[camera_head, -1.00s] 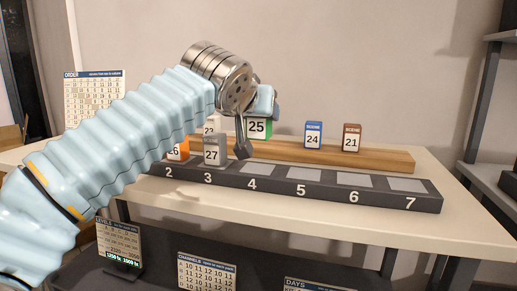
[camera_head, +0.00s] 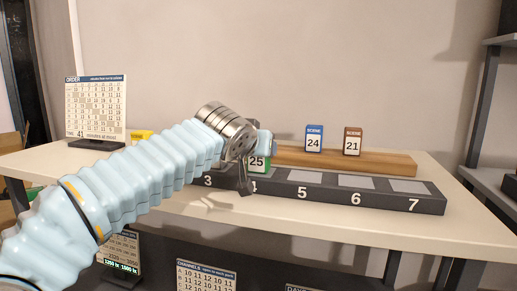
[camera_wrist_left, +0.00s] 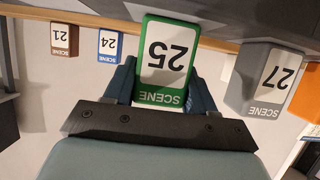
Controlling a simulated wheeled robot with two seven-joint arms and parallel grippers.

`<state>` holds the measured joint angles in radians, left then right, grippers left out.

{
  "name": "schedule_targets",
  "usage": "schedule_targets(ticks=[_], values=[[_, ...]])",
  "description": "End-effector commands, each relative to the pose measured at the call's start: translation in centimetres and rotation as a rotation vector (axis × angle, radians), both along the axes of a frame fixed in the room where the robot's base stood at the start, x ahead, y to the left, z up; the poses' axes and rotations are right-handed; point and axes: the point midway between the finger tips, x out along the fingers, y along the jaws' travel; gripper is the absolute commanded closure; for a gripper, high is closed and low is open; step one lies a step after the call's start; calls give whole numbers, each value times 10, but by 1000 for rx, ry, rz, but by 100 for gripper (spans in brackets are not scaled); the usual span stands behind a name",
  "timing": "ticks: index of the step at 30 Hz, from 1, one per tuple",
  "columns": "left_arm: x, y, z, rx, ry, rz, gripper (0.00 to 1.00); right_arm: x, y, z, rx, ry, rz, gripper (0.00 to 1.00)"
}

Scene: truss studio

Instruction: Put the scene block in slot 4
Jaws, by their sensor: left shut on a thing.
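My left gripper (camera_head: 256,160) is shut on the green scene block 25 (camera_head: 258,163), its fingers on the block's two sides in the left wrist view (camera_wrist_left: 165,62). In the head view the block is upright at slot 4 of the dark numbered rack (camera_head: 425,201). The gripper partly covers the 4 label. I cannot tell whether the block's base touches the slot. Slots 5, 6 and 7 are empty. My right gripper is not in view.
Blue block 24 (camera_head: 314,140) and brown block 21 (camera_head: 353,142) stand on the wooden ledge (camera_head: 390,163) behind. Grey block 27 (camera_wrist_left: 265,78) and an orange block (camera_wrist_left: 307,95) are beside the held block. An order calendar (camera_head: 97,108) stands at left.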

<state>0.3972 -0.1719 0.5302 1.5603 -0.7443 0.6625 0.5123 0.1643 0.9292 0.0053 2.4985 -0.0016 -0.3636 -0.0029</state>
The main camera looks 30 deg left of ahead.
Motion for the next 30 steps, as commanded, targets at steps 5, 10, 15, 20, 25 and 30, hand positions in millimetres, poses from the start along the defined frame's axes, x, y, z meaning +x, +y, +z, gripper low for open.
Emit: schedule_targets(ticks=[5,10,15,20,25,30], values=[[0,0,-1,0,1,0,23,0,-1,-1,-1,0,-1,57],[0,0,-1,0,1,0,19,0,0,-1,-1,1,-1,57],[0,0,2,0,0,0,19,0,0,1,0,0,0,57],[-18,-4,9,2,-3,1,19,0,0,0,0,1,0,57],[-54,-13,25,1,-4,1,19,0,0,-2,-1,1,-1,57],[-86,-21,38,1,-3,0,19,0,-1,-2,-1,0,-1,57]])
